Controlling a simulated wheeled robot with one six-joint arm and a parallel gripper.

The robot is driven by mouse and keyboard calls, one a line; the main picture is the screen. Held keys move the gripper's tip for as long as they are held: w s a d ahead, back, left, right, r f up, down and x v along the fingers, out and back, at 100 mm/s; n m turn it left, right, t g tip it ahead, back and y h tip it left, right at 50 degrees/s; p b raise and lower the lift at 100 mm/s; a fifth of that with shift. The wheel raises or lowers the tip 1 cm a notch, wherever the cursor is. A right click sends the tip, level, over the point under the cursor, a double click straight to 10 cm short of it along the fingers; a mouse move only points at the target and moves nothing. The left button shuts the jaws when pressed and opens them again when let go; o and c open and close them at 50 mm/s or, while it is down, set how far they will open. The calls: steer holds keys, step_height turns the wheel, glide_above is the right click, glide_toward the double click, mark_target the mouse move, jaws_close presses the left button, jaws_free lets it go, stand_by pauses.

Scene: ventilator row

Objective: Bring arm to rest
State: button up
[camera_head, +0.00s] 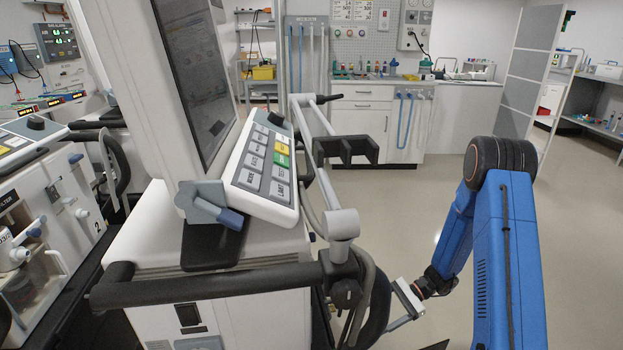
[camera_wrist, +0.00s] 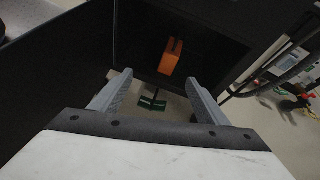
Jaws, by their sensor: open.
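My arm (camera_head: 505,250) is blue with a black joint and stands at the right of the head view. It bends down toward the lower middle. My gripper (camera_head: 390,322) is low beside the ventilator cart's right side, partly hidden by the black hoses and the cart's handle. In the wrist view my gripper (camera_wrist: 158,80) has its two grey fingers wide apart with nothing held between them. Beyond the fingers are dark panels, an orange part (camera_wrist: 171,57) and a small green piece (camera_wrist: 151,103) lower down.
The ventilator (camera_head: 265,165) with its keypad, a black handle bar (camera_head: 210,283) and a jointed hose arm (camera_head: 343,222) stand close to my gripper. Another machine (camera_head: 40,220) is at the left. Counters (camera_head: 450,82) line the back. Open floor (camera_head: 420,200) lies behind and right.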

steer(key=s+d+r+n+t+h, duration=0.1)
steer(key=s+r+n+h, duration=0.2)
steer(key=s+r, duration=0.5)
steer(key=s+d+r+n+t+h, duration=0.1)
steer(key=s+r+n+h, duration=0.2)
steer(key=r, duration=0.8)
steer(key=s+d+r+n+t+h, duration=0.2)
steer(key=s+r+n+h, duration=0.15)
steer(key=s+r, duration=0.45)
steer(key=s+d+r+n+t+h, duration=0.3)
steer(key=s+d+r+t, duration=0.1)
steer(key=s+r, duration=0.4)
steer(key=shift+r+t, duration=0.5)
steer(key=shift+r, duration=0.1)
steer(key=shift+d, duration=0.1)
steer(key=shift+c, duration=0.4)
